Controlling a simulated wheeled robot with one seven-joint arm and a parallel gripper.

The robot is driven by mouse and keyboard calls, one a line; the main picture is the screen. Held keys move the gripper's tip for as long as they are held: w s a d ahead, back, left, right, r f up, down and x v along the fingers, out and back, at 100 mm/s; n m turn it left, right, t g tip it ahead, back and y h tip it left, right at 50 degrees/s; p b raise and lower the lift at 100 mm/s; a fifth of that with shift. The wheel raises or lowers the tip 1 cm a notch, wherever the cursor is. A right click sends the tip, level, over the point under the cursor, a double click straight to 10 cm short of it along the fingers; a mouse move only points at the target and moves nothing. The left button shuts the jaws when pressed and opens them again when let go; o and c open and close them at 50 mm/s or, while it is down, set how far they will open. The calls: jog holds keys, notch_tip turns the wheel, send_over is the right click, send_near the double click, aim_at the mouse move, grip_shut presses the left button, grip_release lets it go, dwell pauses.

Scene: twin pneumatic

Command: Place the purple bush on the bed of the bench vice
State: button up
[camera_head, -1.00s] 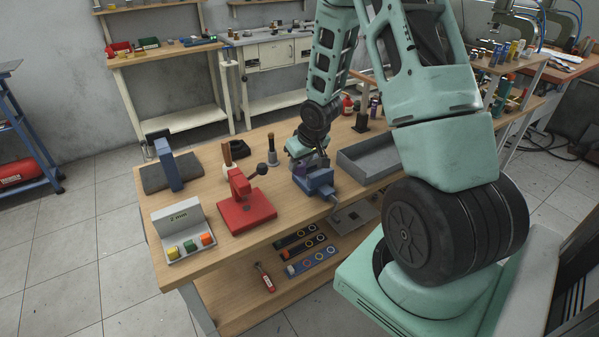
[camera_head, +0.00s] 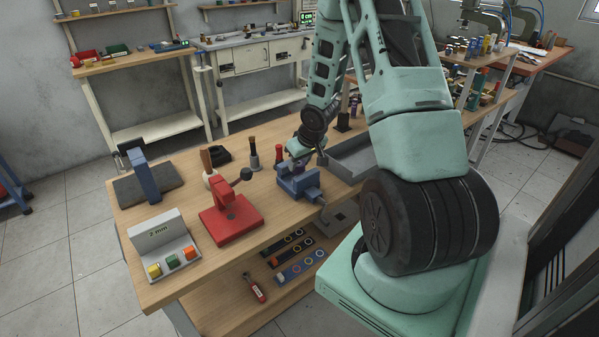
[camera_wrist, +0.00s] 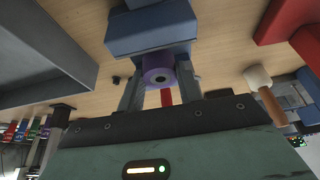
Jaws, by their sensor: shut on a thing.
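The purple bush (camera_wrist: 158,77) is a short ring with a dark hole, held between the two fingers of my gripper (camera_wrist: 160,92) in the wrist view. The blue bench vice (camera_wrist: 150,28) is right beyond it, and the bush overlaps its near edge in the picture. I cannot tell whether the bush touches the bed. In the head view, my gripper (camera_head: 292,165) is at the blue vice (camera_head: 300,184) on the wooden bench. The bush is too small or hidden to make out there.
A red press (camera_head: 230,214) stands left of the vice, and a grey tray (camera_head: 358,160) lies right of it. Bottles and a brush stand behind the vice.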

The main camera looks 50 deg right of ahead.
aim_at(302, 165)
jog(key=shift+f, duration=1.45)
jog(key=shift+f, duration=0.2)
jog(key=o, duration=1.2)
jog(key=shift+r, duration=0.45)
jog(key=p+v, duration=0.2)
jog(key=v, duration=0.9)
jog(key=shift+s+r+p, duration=0.2)
jog(key=shift+r+p, duration=0.05)
jog(key=shift+p, duration=0.1)
